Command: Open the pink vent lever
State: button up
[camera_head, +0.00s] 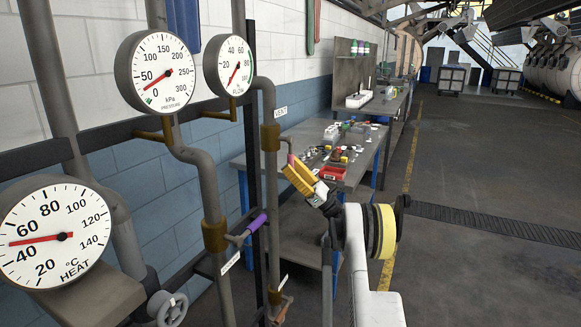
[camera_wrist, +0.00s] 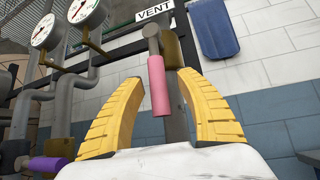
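The pink vent lever (camera_wrist: 158,86) hangs downward from a grey pivot on a brass-coloured valve body (camera_wrist: 173,48), under a white VENT label (camera_wrist: 154,14). In the wrist view it lies between my two yellow fingers, with a gap on each side. My gripper (camera_wrist: 162,82) is open and empty. In the head view my gripper (camera_head: 290,166) is at the vent pipe, and only a small bit of the pink lever (camera_head: 291,158) shows beyond the fingertips. Whether the fingers reach fully around the lever in depth I cannot tell.
A purple lever (camera_head: 257,222) sits lower on a nearer pipe. Pressure (camera_head: 160,72), flow (camera_head: 235,66) and heat (camera_head: 55,236) gauges stand at the left, above a grey handwheel (camera_head: 168,309). A workbench (camera_head: 352,172) with small items stands behind my gripper. Open floor lies to the right.

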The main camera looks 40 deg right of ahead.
jog(key=v, duration=1.2)
dwell(0.4)
